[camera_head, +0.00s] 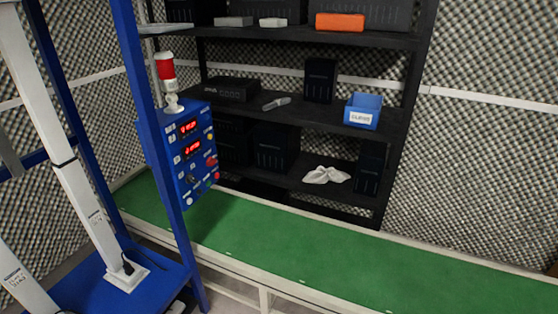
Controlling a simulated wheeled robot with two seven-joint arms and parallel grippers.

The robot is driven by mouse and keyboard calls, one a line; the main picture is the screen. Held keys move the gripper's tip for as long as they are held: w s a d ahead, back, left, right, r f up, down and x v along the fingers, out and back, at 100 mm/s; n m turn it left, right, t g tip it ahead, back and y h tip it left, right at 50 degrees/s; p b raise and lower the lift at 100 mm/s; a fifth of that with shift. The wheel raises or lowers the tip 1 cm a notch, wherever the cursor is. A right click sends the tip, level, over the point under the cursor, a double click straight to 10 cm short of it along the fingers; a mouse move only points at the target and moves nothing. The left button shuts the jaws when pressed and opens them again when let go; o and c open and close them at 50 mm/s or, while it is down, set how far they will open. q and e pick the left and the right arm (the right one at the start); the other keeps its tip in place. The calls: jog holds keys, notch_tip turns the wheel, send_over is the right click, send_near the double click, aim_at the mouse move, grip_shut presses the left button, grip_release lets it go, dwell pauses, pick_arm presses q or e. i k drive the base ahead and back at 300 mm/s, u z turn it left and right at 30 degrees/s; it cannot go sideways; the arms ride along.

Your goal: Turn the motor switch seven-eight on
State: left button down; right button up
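A blue control box (177,151) is fixed to a blue upright post on the left. Its slanted front carries two red lit displays (190,137) and several small knobs and buttons. Red buttons or knobs (212,162) show along its right side, and small round controls show near its bottom. The labels are too small to read, so I cannot tell which control is motor switch seven-eight or how it is set. Neither of my grippers shows in the view, and nothing is seen touching the box.
A red and white signal lamp (166,72) stands on the box. A green-topped conveyor or bench (330,250) runs below, its top clear. Behind it, a black shelf (300,117) holds a blue bin (363,110), an orange box (340,22) and dark cases. The blue post (158,170) stands beside the box.

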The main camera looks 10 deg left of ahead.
aim_at(210, 162)
jog(key=z, duration=1.5)
jog(key=i, duration=0.45)
jog(key=u, duration=3)
jog(key=i, duration=1.2)
jog(key=u, duration=0.25)
